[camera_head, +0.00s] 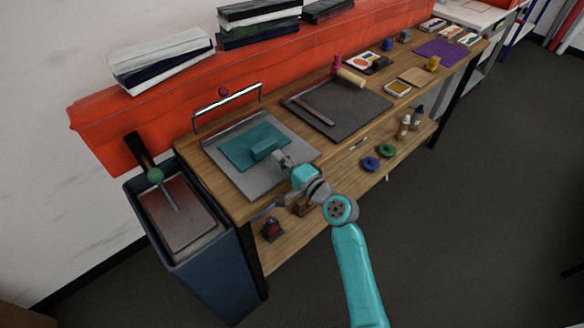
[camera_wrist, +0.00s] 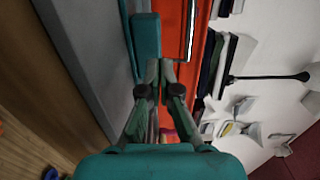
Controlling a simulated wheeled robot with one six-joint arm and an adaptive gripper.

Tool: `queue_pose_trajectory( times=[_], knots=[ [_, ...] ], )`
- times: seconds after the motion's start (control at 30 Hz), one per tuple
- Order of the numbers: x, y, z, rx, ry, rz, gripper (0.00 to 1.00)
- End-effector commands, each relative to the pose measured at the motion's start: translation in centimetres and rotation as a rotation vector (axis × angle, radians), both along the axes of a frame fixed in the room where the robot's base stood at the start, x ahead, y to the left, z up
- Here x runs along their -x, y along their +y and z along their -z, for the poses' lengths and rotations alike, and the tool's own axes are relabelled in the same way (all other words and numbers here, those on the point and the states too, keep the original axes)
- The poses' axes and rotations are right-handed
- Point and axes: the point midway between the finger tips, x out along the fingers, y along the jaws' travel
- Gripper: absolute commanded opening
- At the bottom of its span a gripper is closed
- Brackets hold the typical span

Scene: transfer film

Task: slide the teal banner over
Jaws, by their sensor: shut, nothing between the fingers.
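The teal banner (camera_head: 238,146) is a flat teal sheet lying on a grey board (camera_head: 228,180) at the left end of the wooden bench. A raised teal block (camera_head: 263,149) sits on its right part; the block also shows in the wrist view (camera_wrist: 147,38). My gripper (camera_head: 278,157) is at the block's right side, low over the board. In the wrist view my gripper (camera_wrist: 160,68) has its fingertips together, beside the block's end, with nothing between them. I cannot tell whether the fingertips touch the block.
A metal rail (camera_head: 228,105) stands behind the board. A dark grey panel (camera_head: 345,108) lies to the right on the bench. A blue bin (camera_head: 232,278) stands at the bench's left end. A red cover (camera_head: 300,58) runs along the back. Small items crowd the far right.

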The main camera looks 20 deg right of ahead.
Motion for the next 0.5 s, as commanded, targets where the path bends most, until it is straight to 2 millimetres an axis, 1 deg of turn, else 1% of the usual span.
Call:
queue_pose_trajectory(
  times=[0.03,0.1,0.2,0.33,0.5],
  knots=[
    [-0.7,0.3,-0.1,0.001,0.0,-0.002,0.0],
    [-1.5,0.6,0.0,0.001,0.0,-0.002,0.0],
    [-2.3,0.8,0.0,0.001,0.0,0.0,0.0],
    [-2.8,0.9,0.0,0.0,0.0,0.0,0.0],
    [-2.9,1.0,0.0,0.0,0.0,0.0,0.0]
  ],
)
